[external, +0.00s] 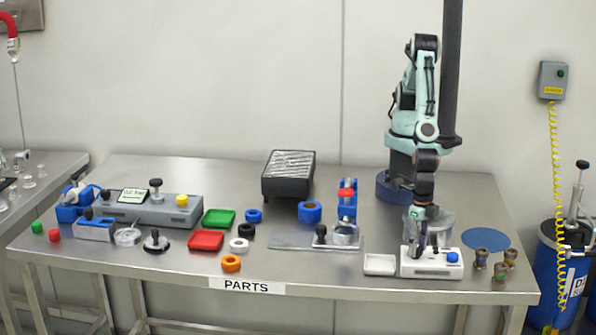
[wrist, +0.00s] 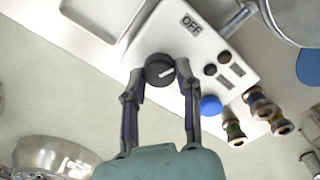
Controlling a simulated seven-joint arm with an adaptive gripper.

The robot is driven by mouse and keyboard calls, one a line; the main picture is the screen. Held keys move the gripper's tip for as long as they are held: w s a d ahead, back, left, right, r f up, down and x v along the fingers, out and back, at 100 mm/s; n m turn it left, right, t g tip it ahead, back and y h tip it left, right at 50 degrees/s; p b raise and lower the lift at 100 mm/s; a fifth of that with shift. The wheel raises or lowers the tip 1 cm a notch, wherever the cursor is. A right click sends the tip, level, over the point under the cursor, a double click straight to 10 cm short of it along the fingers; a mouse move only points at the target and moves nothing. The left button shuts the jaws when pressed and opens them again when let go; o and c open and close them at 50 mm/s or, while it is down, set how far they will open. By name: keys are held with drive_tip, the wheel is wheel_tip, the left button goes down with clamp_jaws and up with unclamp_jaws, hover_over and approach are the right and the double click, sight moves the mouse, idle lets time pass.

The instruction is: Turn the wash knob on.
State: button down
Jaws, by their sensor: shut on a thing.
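A white control box (external: 432,264) stands at the front right of the table. In the wrist view, the box (wrist: 222,48) carries a round dark knob (wrist: 160,67) with a white pointer line, pointing roughly right in that picture. An "OFF" label (wrist: 191,23) is on its top. My gripper (wrist: 160,71) has one finger on each side of the dark knob and is shut on it. In the external view, my gripper (external: 421,250) reaches down onto the box, and the knob is mostly hidden there.
A blue knob (external: 453,257) is on the box, close to my gripper. A white tray (external: 380,264) lies left of the box. Several small brown-and-metal pieces (external: 481,258) stand to the right, near a flat blue disc (external: 486,238).

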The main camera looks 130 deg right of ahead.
drive_tip(key=m, duration=1.3)
drive_tip(key=shift+m, duration=0.3)
idle(0.4)
drive_tip(key=c, duration=0.8)
unclamp_jaws()
wheel_tip(320, 180, up, 12)
drive_tip(key=shift+f, duration=0.1)
